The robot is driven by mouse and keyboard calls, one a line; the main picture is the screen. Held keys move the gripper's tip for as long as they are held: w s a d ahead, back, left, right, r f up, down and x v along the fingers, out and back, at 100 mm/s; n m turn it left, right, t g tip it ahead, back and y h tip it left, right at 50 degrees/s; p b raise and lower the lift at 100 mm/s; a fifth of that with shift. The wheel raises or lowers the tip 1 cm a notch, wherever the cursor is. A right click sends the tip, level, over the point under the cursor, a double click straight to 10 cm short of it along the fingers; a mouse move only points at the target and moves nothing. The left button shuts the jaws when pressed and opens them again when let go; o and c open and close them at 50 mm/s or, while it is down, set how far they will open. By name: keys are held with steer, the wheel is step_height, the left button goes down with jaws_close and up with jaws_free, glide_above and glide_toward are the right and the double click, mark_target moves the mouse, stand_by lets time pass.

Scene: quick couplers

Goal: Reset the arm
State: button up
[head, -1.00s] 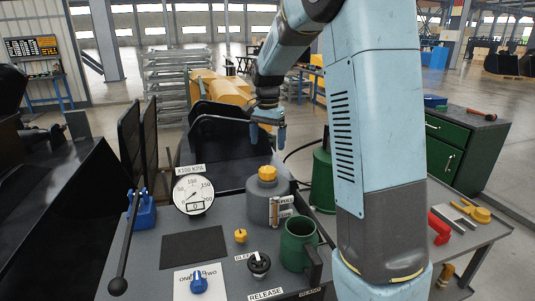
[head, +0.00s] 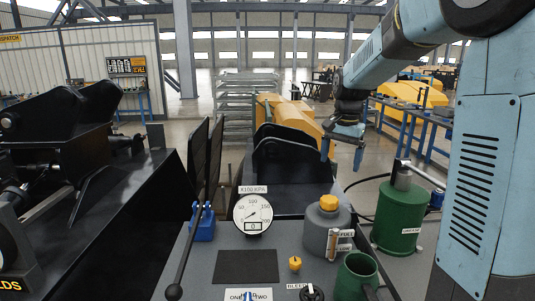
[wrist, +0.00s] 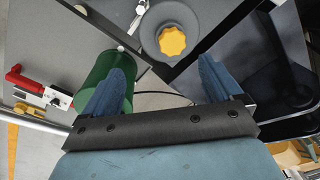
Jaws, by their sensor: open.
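My gripper (head: 342,153) hangs in the air, fingers down, above and behind the console in the head view. In the wrist view its two blue fingers (wrist: 160,88) stand wide apart with nothing between them. My arm comes down from the upper right of the head view. Below and in front of the gripper is a grey reservoir with a yellow cap (head: 328,203); the cap also shows in the wrist view (wrist: 172,41), beyond the fingertips. The gripper is apart from it.
A green cylinder (head: 397,217) with a metal handle stands right of the reservoir. A round gauge (head: 253,214), a black lever (head: 187,240), a yellow knob (head: 295,264) and a green cup (head: 357,277) are on the console. Dark machinery (head: 60,130) fills the left.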

steer(key=s+r+n+t, duration=0.2)
steer(key=s+n+t, duration=0.2)
steer(key=s, duration=2.4)
steer(key=shift+a+n+t, duration=0.2)
steer(key=shift+n+t, duration=0.2)
steer(key=shift+n, duration=1.4)
steer(key=shift+r, duration=0.1)
